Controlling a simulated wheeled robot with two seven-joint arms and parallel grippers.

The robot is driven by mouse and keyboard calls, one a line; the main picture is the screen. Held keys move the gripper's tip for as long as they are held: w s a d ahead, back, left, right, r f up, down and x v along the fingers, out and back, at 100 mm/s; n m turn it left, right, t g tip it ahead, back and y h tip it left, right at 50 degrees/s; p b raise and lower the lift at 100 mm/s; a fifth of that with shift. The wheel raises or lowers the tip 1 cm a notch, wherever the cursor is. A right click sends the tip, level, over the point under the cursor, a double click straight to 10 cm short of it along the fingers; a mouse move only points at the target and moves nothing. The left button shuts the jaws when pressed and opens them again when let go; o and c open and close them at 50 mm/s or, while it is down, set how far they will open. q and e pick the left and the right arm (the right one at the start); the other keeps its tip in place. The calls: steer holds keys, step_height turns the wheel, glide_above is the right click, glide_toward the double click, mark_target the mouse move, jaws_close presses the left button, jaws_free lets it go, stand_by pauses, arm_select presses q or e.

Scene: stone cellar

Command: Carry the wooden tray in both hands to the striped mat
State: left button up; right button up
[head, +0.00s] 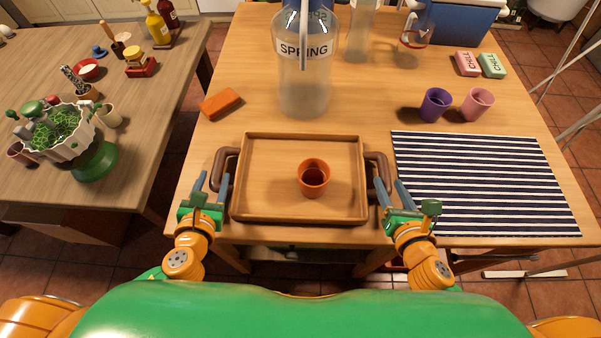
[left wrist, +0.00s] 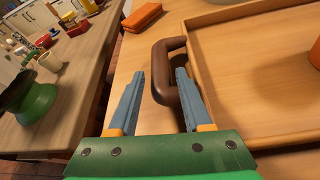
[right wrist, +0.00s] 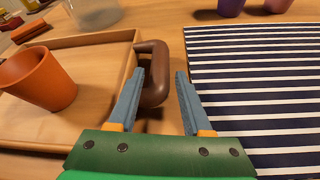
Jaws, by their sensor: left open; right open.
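The wooden tray (head: 270,208) lies on the table in front of me, with an orange cup (head: 314,178) standing in it and a brown handle at each side. The striped mat (head: 486,183) lies flat to the right of the tray. My left gripper (head: 214,186) is open at the tray's left handle (left wrist: 161,75); its fingers are on either side of the handle's outer bar in the left wrist view. My right gripper (head: 391,190) is open at the tray's right handle (right wrist: 155,75); the handle shows between and behind its fingers in the right wrist view.
An orange block (head: 221,103) lies behind the tray's left side. A large bottle marked SPRING (head: 304,85) stands behind the tray. A purple cup (head: 434,105) and a pink cup (head: 477,104) stand behind the mat. The mat is bare. A second table (head: 140,110) stands at left.

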mark_target(218, 168)
arm_select(q)
steer(key=x, duration=0.5)
steer(key=shift+w, duration=0.1)
arm_select(e)
steer(key=x, duration=0.5)
steer(key=shift+w, duration=0.1)
arm_select(q)
jaws_close()
arm_select(e)
jaws_close()
stand_by(0.4)
arm_select(q)
steer(key=shift+r, duration=0.1)
arm_select(e)
steer(key=shift+r, duration=0.1)
